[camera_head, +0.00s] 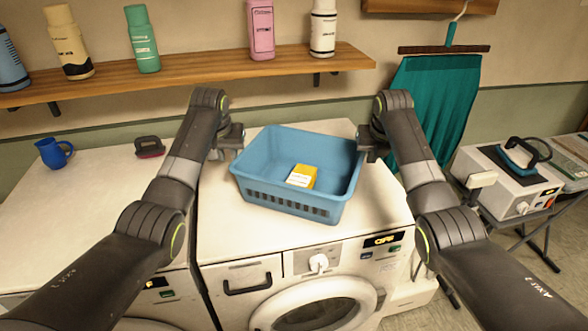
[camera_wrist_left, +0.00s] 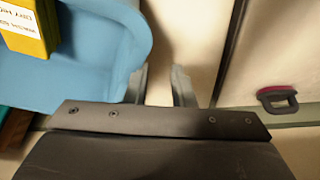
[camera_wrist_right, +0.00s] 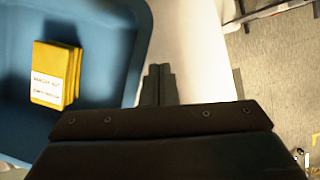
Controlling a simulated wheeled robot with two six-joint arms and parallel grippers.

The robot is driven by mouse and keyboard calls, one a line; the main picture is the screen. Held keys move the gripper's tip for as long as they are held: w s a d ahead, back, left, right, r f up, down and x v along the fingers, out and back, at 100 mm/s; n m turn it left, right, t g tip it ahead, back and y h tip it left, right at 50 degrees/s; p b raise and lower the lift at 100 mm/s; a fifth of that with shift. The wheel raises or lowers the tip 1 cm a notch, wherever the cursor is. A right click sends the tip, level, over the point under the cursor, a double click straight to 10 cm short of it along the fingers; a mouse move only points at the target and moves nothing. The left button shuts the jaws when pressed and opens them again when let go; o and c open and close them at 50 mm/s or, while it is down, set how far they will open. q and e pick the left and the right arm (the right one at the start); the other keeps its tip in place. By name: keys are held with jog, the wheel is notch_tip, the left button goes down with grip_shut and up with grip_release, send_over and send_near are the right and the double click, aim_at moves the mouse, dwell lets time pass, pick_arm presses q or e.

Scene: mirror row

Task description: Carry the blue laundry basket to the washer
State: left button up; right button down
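My left gripper (camera_head: 232,142) is at the basket's back left corner. In the left wrist view its fingers (camera_wrist_left: 161,88) are apart, with the pale washer top showing between them, and the basket rim (camera_wrist_left: 140,40) is close by. My right gripper (camera_head: 368,143) is at the back right corner. In the right wrist view its fingers (camera_wrist_right: 159,86) are together, just outside the basket wall (camera_wrist_right: 110,75), with nothing visible between them.
A second white machine (camera_head: 90,200) adjoins on the left, bearing a blue jug (camera_head: 53,152) and a dark brush (camera_head: 149,147). A wooden shelf (camera_head: 200,66) with bottles is above. A teal cloth (camera_head: 435,105) hangs behind right. An iron (camera_head: 521,152) rests at right.

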jog(key=c, duration=1.7)
grip_release()
jog(key=shift+d, duration=0.1)
jog(key=shift+c, duration=0.2)
pick_arm(q)
jog(key=shift+a, duration=0.1)
jog(key=v, duration=1.1)
jog(key=shift+s+r, duration=0.2)
jog(key=shift+r, duration=0.15)
pick_arm(e)
jog(key=v, duration=1.2)
jog(key=shift+f, duration=0.15)
